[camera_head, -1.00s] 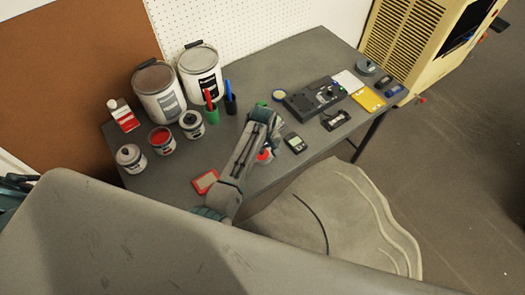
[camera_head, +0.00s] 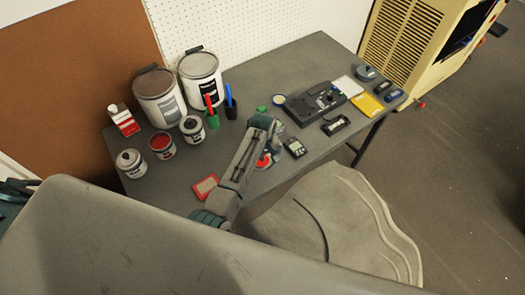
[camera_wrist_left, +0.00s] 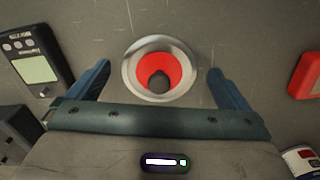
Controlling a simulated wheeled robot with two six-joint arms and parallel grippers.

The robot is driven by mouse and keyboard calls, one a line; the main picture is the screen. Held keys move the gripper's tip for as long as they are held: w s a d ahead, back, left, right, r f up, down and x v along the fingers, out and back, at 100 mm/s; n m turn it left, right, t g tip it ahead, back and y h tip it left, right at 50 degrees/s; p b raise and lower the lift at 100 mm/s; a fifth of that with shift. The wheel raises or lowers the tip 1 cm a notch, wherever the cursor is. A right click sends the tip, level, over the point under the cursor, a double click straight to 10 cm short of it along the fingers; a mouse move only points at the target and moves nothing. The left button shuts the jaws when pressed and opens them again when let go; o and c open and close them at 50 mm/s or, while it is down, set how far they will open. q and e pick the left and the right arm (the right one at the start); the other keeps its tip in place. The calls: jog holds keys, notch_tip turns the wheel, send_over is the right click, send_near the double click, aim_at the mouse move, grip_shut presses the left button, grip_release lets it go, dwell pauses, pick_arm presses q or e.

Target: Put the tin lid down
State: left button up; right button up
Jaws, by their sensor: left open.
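The tin lid (camera_wrist_left: 159,72), a silver ring with a red middle and a dark round knob, lies flat on the grey table in the left wrist view. In the head view the lid (camera_head: 264,161) shows as a small red patch partly hidden by my left arm. My left gripper (camera_head: 272,146) is over it. In the left wrist view its two teal fingers stand apart on either side of the lid, with gaps visible to both. The open tin of red paint (camera_head: 162,146) stands at the table's left. My right gripper is not seen.
A meter (camera_head: 295,148) lies right of my gripper, and a red-framed pad (camera_head: 205,186) lies to its left. Paint cans, small tins and markers stand at the back left. A dark device (camera_head: 315,104) and small items fill the right side.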

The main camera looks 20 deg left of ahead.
aim_at(263, 158)
pick_arm(q)
notch_tip(263, 158, up, 12)
jog(key=b, duration=0.1)
jog(key=shift+b, duration=0.35)
jog(key=shift+f, duration=0.15)
